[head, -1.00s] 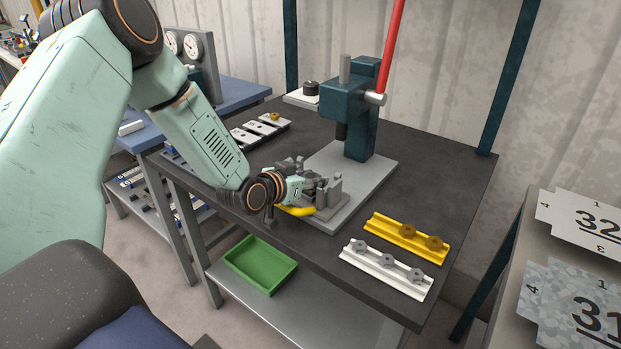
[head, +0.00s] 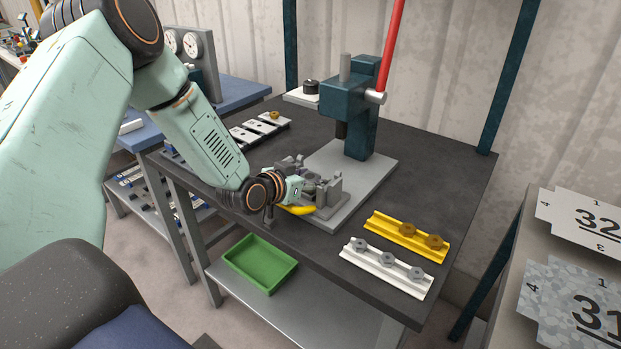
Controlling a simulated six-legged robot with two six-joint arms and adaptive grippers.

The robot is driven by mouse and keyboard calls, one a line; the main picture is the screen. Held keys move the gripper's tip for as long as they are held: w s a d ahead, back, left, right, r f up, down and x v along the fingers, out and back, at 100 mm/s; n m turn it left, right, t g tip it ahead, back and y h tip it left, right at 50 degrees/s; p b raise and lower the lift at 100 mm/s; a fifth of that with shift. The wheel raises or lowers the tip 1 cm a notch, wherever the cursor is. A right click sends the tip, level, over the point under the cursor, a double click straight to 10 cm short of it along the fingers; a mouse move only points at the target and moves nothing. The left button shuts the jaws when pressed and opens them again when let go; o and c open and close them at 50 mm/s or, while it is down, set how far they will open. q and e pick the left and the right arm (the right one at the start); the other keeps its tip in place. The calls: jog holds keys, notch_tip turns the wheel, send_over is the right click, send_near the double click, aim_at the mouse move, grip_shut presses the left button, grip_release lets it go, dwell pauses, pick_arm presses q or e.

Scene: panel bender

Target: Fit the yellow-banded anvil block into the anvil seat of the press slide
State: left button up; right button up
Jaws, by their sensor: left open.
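A teal press (head: 352,112) with a red lever stands on a grey base plate (head: 372,172) on the dark table. Its dark ram (head: 341,130) points down above the plate. My left gripper (head: 318,186) is open at the front left of that plate, beside a grey block-shaped fixture (head: 333,203). A curved yellow part (head: 297,211) shows just under the gripper; its shape is partly hidden. I cannot pick out the yellow-banded anvil block or the anvil seat with certainty; my wrist and fingers cover part of this area. My right gripper is not in view.
A yellow rail (head: 385,229) with brown hex pieces and a white rail (head: 373,268) with grey ones lie at the right front. A green tray (head: 261,264) sits on the lower shelf. White-and-black plates (head: 245,136) lie behind my wrist. The table's right back is clear.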

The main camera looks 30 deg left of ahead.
pick_arm(q)
jog(key=shift+s, duration=0.1)
jog(key=v, duration=0.5)
jog(key=shift+r, duration=0.1)
jog(key=shift+s+a+r, duration=0.2)
jog(key=shift+s+a, duration=0.05)
jog(key=shift+s, duration=0.2)
jog(key=shift+s+d+r, duration=0.15)
jog(key=shift+s+r, duration=0.1)
jog(key=shift+s, duration=0.4)
jog(key=shift+w+f, duration=0.1)
jog(key=shift+s, duration=0.25)
